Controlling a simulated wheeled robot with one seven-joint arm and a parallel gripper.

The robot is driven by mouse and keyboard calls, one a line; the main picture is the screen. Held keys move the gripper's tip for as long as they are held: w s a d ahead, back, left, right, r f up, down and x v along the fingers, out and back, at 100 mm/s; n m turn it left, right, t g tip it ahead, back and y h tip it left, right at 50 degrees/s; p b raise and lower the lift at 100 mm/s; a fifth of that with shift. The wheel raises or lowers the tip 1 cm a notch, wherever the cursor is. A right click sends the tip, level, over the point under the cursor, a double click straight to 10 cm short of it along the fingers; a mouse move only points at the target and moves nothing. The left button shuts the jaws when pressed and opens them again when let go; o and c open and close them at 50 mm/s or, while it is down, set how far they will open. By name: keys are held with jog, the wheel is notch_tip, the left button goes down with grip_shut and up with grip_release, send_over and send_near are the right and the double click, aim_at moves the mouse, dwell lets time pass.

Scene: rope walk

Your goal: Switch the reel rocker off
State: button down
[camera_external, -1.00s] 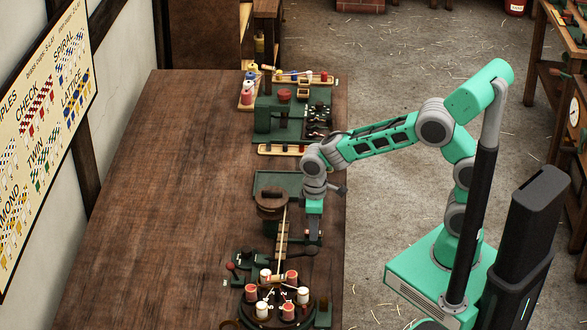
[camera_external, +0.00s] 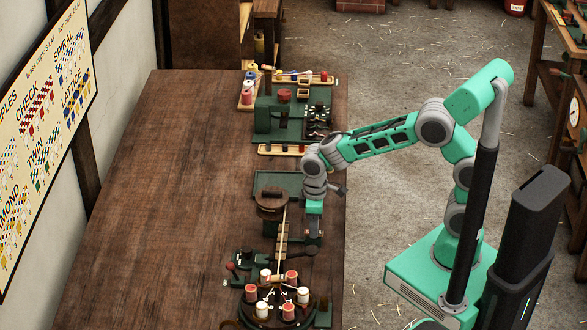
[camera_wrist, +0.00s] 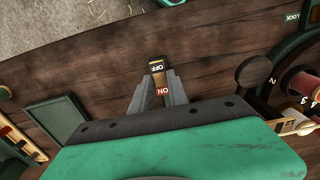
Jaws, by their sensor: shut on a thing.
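The reel rocker (camera_wrist: 158,68) shows in the wrist view as a small block with a white OFF label at its far end and a red ON label at its near end. My gripper (camera_wrist: 162,80) has its two grey fingers on either side of it, shut on it. Which end of the rocker is pressed down I cannot tell. In the external view my gripper (camera_external: 314,236) points down near the table's right edge, and the rocker is hidden there.
The wooden table (camera_external: 180,190) has wide bare room on its left. A round carrier with several spools (camera_external: 303,295) stands just below my gripper in the external view. A dark knob (camera_wrist: 252,72) is right of the fingers. A green tray (camera_wrist: 56,119) lies left.

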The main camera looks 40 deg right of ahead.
jog(key=b, duration=0.1)
jog(key=t+y+b, duration=0.1)
jog(key=shift+s+d+f+b, duration=0.2)
jog(key=shift+d+f+b, duration=0.05)
jog(key=shift+b, duration=0.15)
jog(key=shift+s+r+t+y+b, duration=0.1)
jog(key=shift+r+t+y+b, duration=0.1)
jog(key=shift+t+y+b, duration=0.15)
jog(key=c, duration=1.3)
grip_release()
jog(key=shift+r, duration=0.15)
